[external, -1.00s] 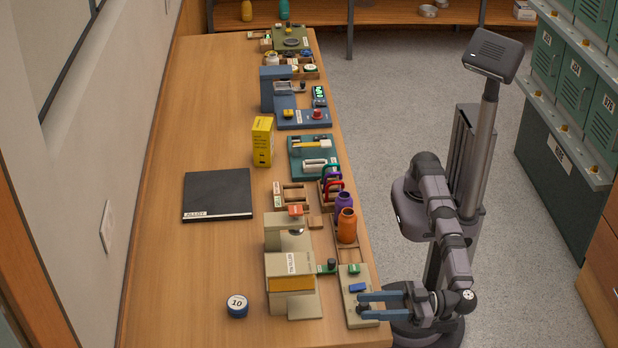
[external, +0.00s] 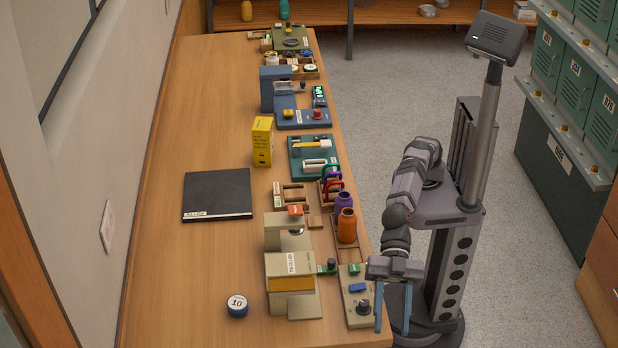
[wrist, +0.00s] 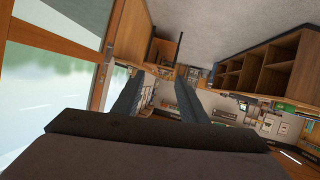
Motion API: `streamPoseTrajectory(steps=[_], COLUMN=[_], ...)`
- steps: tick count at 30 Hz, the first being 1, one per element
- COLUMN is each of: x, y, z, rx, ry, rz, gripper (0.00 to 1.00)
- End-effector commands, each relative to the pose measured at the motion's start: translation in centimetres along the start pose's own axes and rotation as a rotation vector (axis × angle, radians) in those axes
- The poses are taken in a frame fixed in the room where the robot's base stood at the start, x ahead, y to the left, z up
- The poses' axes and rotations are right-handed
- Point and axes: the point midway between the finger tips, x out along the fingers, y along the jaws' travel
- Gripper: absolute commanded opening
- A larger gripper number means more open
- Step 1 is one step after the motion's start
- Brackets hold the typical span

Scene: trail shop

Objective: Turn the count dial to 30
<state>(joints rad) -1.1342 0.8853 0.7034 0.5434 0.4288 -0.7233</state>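A beige control panel (external: 346,281) lies at the near right edge of the bench, beside the beige machine. A dark round knob (external: 363,307), which looks like the count dial, stands at its near end. A blue button (external: 358,287) and a green part (external: 354,269) are behind it. The dial's setting is too small to read. My gripper (external: 392,330) is just right of the knob, at the bench edge, its fingers pointing toward the camera side. The fingers are apart and empty, also in the wrist view (wrist: 160,82). The wrist view shows neither dial nor panel.
The beige machine (external: 290,262) stands left of the panel. Orange (external: 347,225) and purple (external: 344,203) bottles stand behind it. Bare bench (external: 180,270) is on the left.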

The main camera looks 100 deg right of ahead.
Motion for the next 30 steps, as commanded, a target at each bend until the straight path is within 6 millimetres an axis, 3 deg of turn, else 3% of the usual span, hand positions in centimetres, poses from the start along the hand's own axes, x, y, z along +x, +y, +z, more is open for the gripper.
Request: streamPoseTrajectory(steps=[9,15,21,30], x=[-10.0,-15.0,-16.5,-15.3], y=[2.8,4.0,4.3,4.0], z=[9.1,12.3,13.2,14.4], rx=[0.04,0.081,0.094,0.094], ry=[-0.536,-0.738,-0.796,-0.797], rz=[-0.094,-0.088,-0.084,-0.086], gripper=[0.39,0.39,0.39,0.39])
